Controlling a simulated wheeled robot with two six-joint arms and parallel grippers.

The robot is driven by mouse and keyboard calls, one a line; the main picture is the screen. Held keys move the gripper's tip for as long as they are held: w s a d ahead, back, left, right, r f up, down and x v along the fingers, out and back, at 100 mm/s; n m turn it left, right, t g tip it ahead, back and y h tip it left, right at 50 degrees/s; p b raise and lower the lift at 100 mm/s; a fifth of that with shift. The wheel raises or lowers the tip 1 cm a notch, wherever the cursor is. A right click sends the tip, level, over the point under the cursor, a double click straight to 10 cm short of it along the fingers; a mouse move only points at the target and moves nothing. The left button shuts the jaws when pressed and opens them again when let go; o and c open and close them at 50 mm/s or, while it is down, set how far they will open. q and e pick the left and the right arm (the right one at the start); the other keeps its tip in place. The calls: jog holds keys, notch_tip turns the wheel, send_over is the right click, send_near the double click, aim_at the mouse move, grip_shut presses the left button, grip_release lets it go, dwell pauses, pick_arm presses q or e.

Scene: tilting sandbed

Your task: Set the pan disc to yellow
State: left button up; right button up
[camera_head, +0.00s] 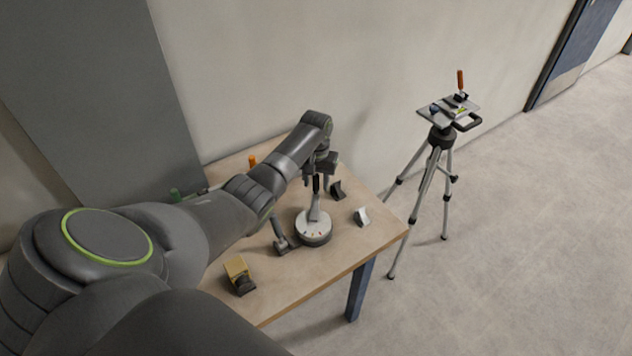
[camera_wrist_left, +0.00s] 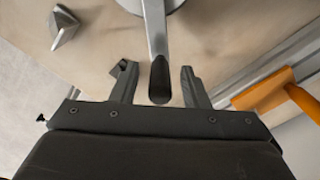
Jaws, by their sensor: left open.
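The pan disc (camera_head: 314,228) is a pale round dial with small coloured marks on its face, standing on the wooden table. A light metal lever (camera_head: 314,208) with a dark tip rises from it. My left gripper (camera_head: 317,182) is above the disc, pointing down at the lever. In the left wrist view, my left gripper (camera_wrist_left: 158,78) is open, with the lever's dark tip (camera_wrist_left: 160,82) between its fingers and a gap on both sides. Only the edge of the disc (camera_wrist_left: 163,7) shows there. I cannot tell which colour the disc is set to. My right gripper is out of view.
The wooden table (camera_head: 345,245) also holds a yellow-and-dark block (camera_head: 238,274), a dark lever (camera_head: 280,236), a pale wedge (camera_head: 361,217) and a dark wedge (camera_head: 338,190). An orange handle (camera_wrist_left: 262,88) is right of my gripper in the left wrist view. A tripod (camera_head: 437,150) stands beyond the table.

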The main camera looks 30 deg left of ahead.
pick_arm(q)
jog(key=shift+f, duration=0.5)
grip_shut()
